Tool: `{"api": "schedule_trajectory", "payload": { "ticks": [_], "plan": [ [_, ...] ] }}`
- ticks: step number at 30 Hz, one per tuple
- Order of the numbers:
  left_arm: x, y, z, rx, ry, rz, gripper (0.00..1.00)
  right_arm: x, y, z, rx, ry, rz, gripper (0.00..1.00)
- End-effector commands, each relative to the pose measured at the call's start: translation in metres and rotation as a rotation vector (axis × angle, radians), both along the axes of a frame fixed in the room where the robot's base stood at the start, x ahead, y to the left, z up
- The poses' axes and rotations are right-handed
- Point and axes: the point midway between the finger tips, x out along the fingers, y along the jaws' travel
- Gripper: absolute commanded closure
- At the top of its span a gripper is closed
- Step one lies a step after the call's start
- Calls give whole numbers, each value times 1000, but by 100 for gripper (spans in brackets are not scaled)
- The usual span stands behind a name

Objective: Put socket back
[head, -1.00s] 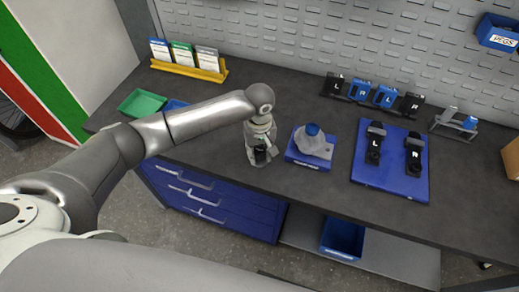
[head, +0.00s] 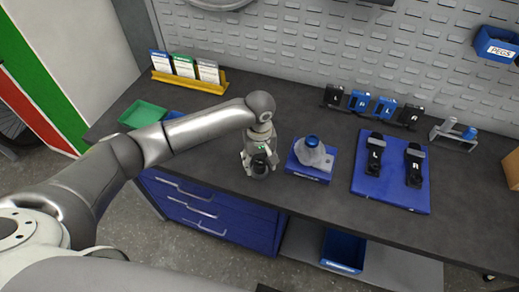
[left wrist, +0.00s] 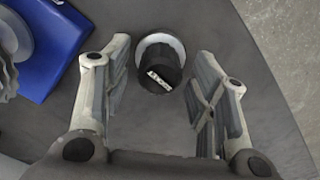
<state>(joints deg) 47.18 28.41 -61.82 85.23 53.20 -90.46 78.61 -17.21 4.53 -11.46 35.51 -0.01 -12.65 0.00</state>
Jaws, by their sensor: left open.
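A black cylindrical socket (left wrist: 160,72) with a small white label stands on the dark bench in the left wrist view. A pale ring shows around its far end. My left gripper (left wrist: 163,55) is open, with one finger on each side of the socket and a visible gap to each. In the head view the same gripper (head: 258,163) points down at the bench near its front edge, and it largely hides the socket there.
A blue tray (head: 309,175) with a blue-capped grey container (head: 313,154) stands just right of my gripper. Further right is a blue board (head: 392,202) with two black pedals marked L and R. A rack (head: 372,106) stands behind. A green bin (head: 142,114) is left.

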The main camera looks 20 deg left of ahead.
Motion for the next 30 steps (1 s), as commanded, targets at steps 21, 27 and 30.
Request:
{"api": "schedule_trajectory", "payload": {
  "ticks": [21, 27, 30],
  "plan": [
    [0, 0, 106, -1, -1, 1, 47, 0, -1, -21, -2, 0, 1, 8],
    [0, 1, 106, -1, -1, 1, 47, 0, -1, -21, -2, -1, 1, 8],
    [0, 0, 106, -1, -1, 1, 47, 0, -1, -21, -2, -1, 1, 8]
  ]
}}
